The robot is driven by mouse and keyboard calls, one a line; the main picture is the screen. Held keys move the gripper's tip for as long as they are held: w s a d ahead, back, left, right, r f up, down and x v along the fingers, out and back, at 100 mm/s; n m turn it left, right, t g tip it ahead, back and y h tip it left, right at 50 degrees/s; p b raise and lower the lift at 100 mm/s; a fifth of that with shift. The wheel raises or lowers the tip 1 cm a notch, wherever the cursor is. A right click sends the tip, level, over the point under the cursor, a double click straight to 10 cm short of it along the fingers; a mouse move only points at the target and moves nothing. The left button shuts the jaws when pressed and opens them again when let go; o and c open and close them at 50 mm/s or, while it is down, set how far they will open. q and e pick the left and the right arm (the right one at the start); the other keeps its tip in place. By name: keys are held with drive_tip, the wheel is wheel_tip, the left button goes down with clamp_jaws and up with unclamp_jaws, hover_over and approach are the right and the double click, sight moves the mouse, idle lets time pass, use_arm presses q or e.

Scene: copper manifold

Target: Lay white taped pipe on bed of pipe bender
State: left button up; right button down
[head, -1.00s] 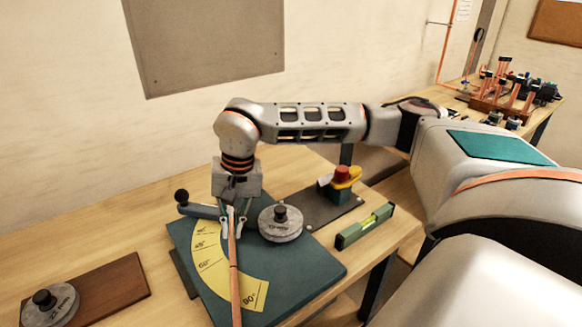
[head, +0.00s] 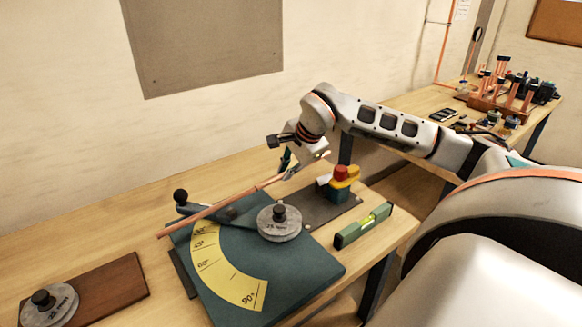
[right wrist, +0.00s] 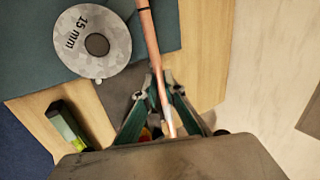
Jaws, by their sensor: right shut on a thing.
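The copper pipe (head: 215,207) is long and thin, with a dark mark along it. A pale stretch near the jaws shows in the right wrist view (right wrist: 164,95). My right gripper (head: 286,170) is shut on the pipe near its right end. The pipe slants across the back edge of the bender, its far end sticking out to the left; I cannot tell whether it touches. The pipe bender (head: 290,275) is a teal bed with a yellow angle scale, a 15 mm round former (head: 279,224) and a lever with a black knob (head: 180,196). My left gripper is not in view.
A green spirit level (head: 363,226) lies at the right table edge. A 22 mm former (head: 50,306) sits on a brown board at left. The table's left middle is clear.

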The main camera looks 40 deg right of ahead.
drive_tip(key=shift+m, duration=0.3)
drive_tip(key=f+b, duration=0.1)
drive_tip(key=f, duration=0.1)
drive_tip(key=d+f+b, duration=0.1)
drive_tip(key=f+b, duration=0.3)
drive_tip(key=f, duration=0.1)
drive_tip(key=shift+d, duration=0.35)
drive_tip(key=shift+f+b, duration=0.85)
drive_tip(key=shift+f, duration=0.2)
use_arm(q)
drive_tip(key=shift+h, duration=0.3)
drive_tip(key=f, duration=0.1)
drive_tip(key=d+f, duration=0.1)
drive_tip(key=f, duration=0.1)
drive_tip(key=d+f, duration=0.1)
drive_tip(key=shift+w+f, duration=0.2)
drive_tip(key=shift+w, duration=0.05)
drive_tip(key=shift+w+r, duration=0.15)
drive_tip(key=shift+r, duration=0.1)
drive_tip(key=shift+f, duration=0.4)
use_arm(e)
drive_tip(key=shift+d, duration=0.7)
